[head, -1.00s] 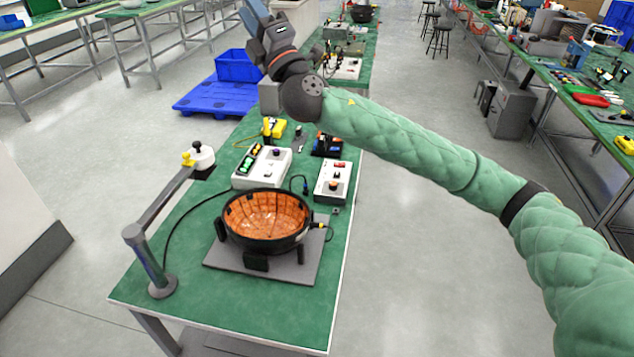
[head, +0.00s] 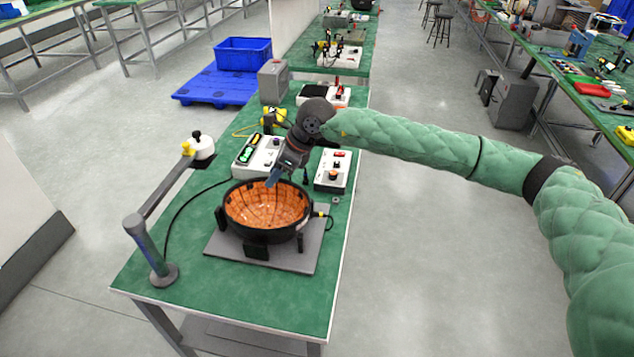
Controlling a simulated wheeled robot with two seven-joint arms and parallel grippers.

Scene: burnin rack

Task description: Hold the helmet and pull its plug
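The helmet (head: 266,206) is a black shell with an orange lining, lying open side up in a black holder on a grey plate (head: 225,247) on the green bench. A plug with a yellow part (head: 317,214) sits at the helmet's right side, with a short dark cable looping from it. My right gripper (head: 274,178) points down at the far rim of the helmet, with its bluish fingers over the opening. I cannot tell whether it touches the rim or whether its fingers are apart. My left gripper is not in view.
A white box with green cells (head: 258,156) and a white control box (head: 333,171) stand behind the helmet. A jointed grey stand (head: 150,255) with a white head rises at the left.

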